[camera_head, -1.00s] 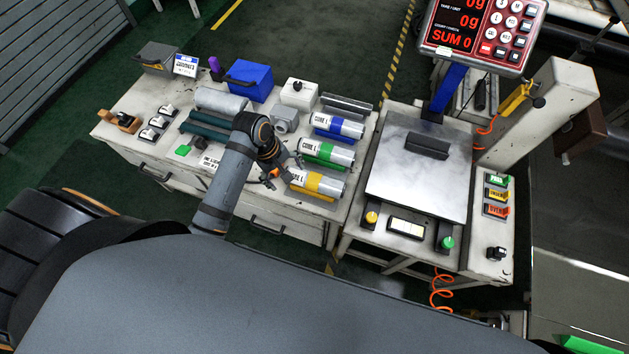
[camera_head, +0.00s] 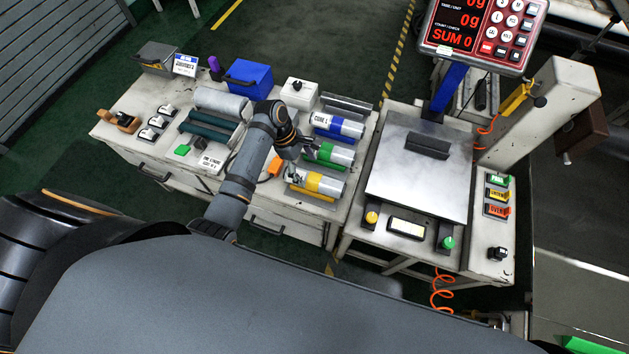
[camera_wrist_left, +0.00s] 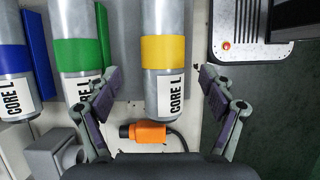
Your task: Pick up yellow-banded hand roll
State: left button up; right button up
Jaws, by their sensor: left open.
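The yellow-banded hand roll (camera_head: 317,184) is a silver cylinder lying nearest the front on the white bench. In the left wrist view its yellow band (camera_wrist_left: 164,49) and "CORE L" label show between the open fingers. My left gripper (camera_head: 301,160) is open above the left part of the rolls; its fingers (camera_wrist_left: 160,90) stand apart on both sides of the yellow-banded roll, and I see no contact. The right gripper is not in view.
The green-banded roll (camera_head: 328,153) lies just behind the yellow one, and the blue-banded roll (camera_head: 337,126) behind that. An orange cable plug (camera_wrist_left: 147,132) lies near the roll's label end. The scale platform (camera_head: 412,190) is to the right.

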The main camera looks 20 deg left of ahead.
aim_at(310, 176)
pick_arm(q)
jog(key=x, duration=0.5)
jog(key=shift+s+d, duration=0.1)
jog(key=shift+s, duration=0.1)
jog(key=shift+c, duration=0.4)
jog(key=shift+r, duration=0.1)
jog(key=c, duration=1.4)
